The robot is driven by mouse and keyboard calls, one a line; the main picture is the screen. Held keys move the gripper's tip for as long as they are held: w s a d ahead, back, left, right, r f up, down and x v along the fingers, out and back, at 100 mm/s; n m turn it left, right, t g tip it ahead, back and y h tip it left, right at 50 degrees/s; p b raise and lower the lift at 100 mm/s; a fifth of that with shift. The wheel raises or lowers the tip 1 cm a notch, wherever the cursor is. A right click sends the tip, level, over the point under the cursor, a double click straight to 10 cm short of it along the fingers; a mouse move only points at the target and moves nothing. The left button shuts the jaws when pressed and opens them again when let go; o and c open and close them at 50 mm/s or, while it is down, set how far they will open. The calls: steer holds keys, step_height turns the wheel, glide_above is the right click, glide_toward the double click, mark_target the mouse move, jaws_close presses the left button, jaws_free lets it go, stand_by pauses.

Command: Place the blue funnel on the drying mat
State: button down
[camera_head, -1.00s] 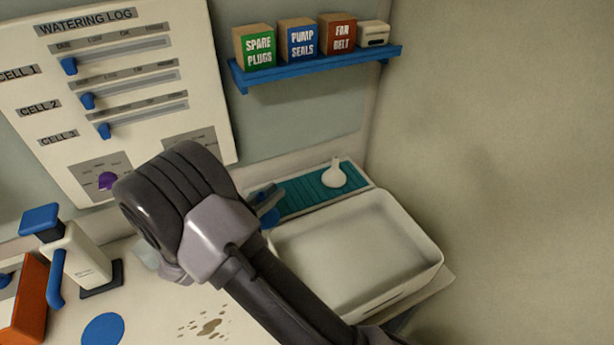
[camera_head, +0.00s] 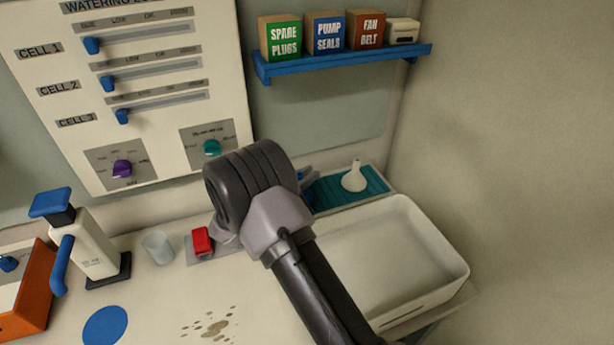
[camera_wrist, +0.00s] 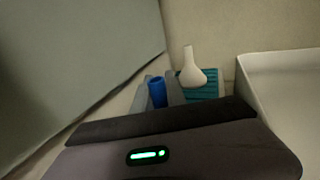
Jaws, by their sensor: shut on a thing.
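The blue funnel (camera_wrist: 157,92) is between the two grey fingers of my gripper (camera_wrist: 158,94) in the wrist view; its tube-like top shows and its lower part is hidden. The teal drying mat (camera_head: 323,199) lies at the back of the counter, just beyond the fingers. It also shows in the wrist view (camera_wrist: 210,90). My gripper is at the mat's left end in the head view, mostly hidden behind my arm. I cannot tell whether the funnel touches the mat.
A white funnel (camera_head: 354,178) stands on the mat's right part. A white basin (camera_head: 440,270) is in front of the mat. A blue shelf (camera_head: 345,62) with boxes hangs above. A red switch (camera_head: 201,241), clear cup (camera_head: 157,247) and white-and-blue dispenser (camera_head: 92,248) are left.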

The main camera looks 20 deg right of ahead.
steer(key=c, duration=1.4)
jaws_free()
steer(key=shift+o, duration=0.2)
